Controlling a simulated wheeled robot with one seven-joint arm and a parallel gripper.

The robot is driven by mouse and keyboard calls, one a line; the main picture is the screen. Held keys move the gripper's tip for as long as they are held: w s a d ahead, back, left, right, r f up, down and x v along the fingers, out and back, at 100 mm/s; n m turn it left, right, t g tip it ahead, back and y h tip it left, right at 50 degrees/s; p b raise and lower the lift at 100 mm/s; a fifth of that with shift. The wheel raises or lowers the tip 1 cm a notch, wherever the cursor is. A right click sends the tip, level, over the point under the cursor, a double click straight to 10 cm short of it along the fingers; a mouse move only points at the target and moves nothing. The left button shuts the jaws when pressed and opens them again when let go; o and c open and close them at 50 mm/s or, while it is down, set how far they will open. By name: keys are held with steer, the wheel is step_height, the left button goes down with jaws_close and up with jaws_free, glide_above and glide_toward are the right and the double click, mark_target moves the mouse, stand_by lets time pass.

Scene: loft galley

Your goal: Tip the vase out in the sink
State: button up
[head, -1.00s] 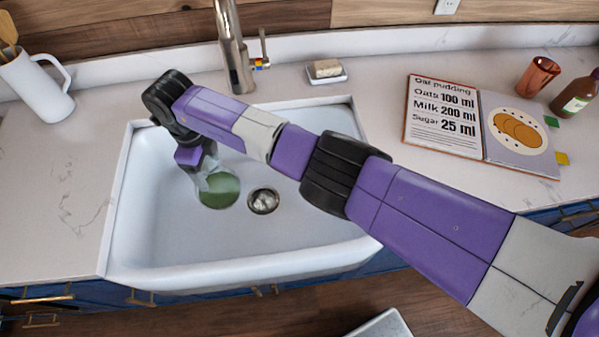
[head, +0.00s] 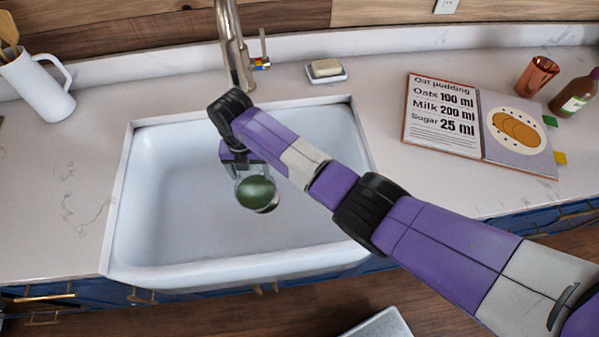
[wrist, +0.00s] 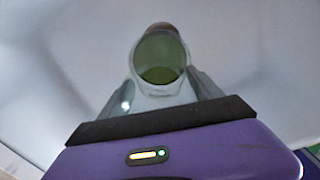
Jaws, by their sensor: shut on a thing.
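The vase (head: 257,192) is a small, round, greenish vessel with a paler rim, held over the basin of the white sink (head: 170,235). My gripper (head: 253,177) is shut on it from the faucet side. In the wrist view the vase (wrist: 160,60) sits between the fingers of my gripper (wrist: 161,88), with a pale round rim around a green inside. I cannot tell how far the vase is tilted, or whether anything is pouring from it. The drain is mostly hidden behind the vase in the head view.
The faucet (head: 232,45) stands behind the sink near my wrist. A soap dish (head: 326,76) sits right of it. A white jug (head: 38,85) stands at left. An open recipe book (head: 440,125), a copper cup (head: 537,76) and a brown bottle (head: 575,92) are at right.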

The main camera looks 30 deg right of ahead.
steer(key=shift+d+m, duration=0.15)
steer(key=shift+m, duration=0.15)
